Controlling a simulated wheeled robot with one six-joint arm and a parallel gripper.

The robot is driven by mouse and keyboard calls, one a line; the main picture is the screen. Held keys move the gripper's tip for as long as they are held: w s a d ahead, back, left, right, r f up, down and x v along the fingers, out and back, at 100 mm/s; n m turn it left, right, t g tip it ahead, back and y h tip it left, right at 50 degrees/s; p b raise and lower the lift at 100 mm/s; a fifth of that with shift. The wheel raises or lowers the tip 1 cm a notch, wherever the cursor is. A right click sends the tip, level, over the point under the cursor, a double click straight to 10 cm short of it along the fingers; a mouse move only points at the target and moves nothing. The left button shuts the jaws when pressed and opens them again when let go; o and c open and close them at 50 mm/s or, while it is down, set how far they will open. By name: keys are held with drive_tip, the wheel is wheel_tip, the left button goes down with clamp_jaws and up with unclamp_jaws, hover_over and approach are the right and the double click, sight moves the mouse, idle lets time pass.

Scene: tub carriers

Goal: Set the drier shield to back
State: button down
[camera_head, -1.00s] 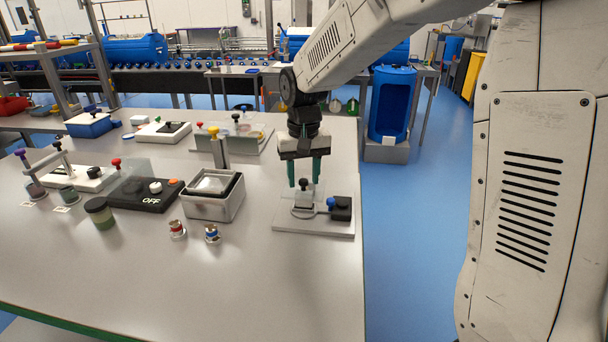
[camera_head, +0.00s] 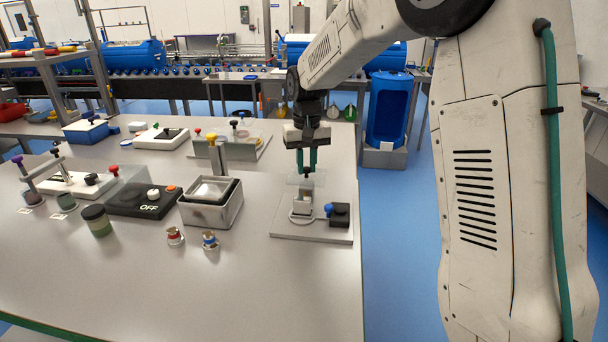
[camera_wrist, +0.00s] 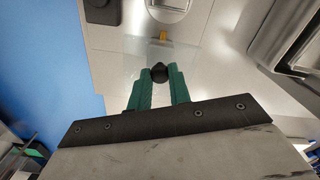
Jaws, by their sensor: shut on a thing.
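My gripper (camera_head: 307,167) is shut on the black knob (camera_wrist: 159,72) of a clear shield (camera_wrist: 125,60). In the wrist view the green fingers close on both sides of the knob. In the head view the shield (camera_head: 294,181) shows faintly at the far edge of a small station, which I take to be the drier. The station has a pale base plate (camera_head: 312,236) and a black block with a blue knob (camera_head: 340,214). Whether the shield touches a stop is hidden.
A metal tray (camera_head: 212,214) stands left of the station. A black unit marked OFF (camera_head: 140,201) with a red-knobbed clear shield is further left. The table's right edge is close.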

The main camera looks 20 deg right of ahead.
drive_tip(key=shift+w+d+r, duration=0.1)
drive_tip(key=shift+w+d, duration=0.15)
drive_tip(key=shift+w, duration=0.25)
drive_tip(key=c, duration=1.3)
unclamp_jaws()
wheel_tip(320, 180, up, 8)
drive_tip(key=shift+f, duration=0.15)
